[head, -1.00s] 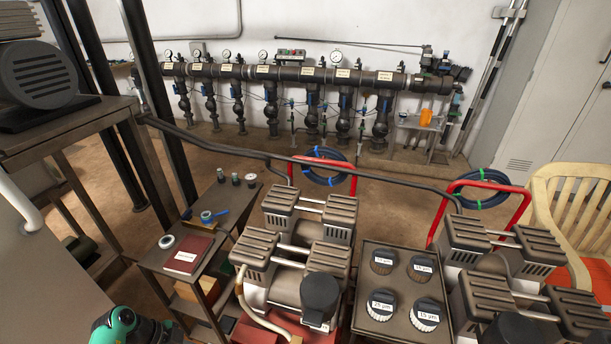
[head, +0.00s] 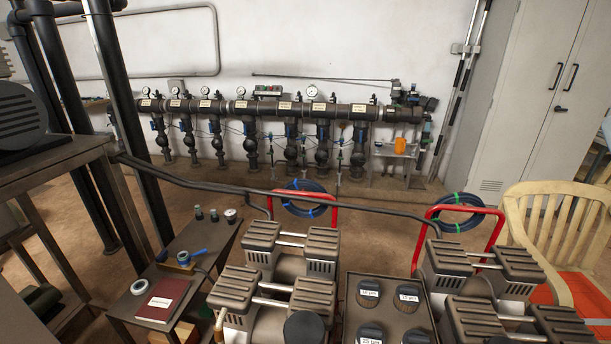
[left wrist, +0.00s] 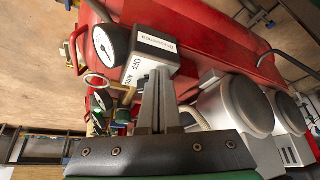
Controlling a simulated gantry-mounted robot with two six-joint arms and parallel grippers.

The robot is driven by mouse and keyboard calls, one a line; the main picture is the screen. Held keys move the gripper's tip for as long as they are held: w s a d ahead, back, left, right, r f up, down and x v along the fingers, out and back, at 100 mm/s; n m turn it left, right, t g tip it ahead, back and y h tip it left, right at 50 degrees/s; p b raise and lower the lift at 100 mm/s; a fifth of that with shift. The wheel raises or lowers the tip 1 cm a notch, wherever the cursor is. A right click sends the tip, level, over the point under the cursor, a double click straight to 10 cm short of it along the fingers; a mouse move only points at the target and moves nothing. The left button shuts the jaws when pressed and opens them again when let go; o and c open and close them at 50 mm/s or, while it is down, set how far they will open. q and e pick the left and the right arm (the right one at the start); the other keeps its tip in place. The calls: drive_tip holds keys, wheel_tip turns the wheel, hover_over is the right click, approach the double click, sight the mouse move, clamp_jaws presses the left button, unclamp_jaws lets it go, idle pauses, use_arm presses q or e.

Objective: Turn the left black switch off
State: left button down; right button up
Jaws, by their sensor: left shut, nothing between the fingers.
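In the left wrist view my left gripper (left wrist: 158,78) is shut and empty, its fingertips pointing up the picture. Just beyond the tips is a black box (left wrist: 158,50) with a white label and a pale face marked OFF and AUTO (left wrist: 138,68). The fingertips overlap the lower edge of this box in the picture; I cannot tell whether they touch it. No switch lever can be made out clearly. Neither gripper shows in the head view.
A round gauge (left wrist: 110,45) sits beside the box, with a red tank (left wrist: 215,50) behind. Grey compressor heads (left wrist: 248,105) are at right. The head view shows compressors (head: 305,245), a side table (head: 205,240), a wall manifold (head: 270,108) and a chair (head: 560,215).

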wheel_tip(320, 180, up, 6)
drive_tip(key=p, duration=0.5)
drive_tip(key=shift+p, duration=0.35)
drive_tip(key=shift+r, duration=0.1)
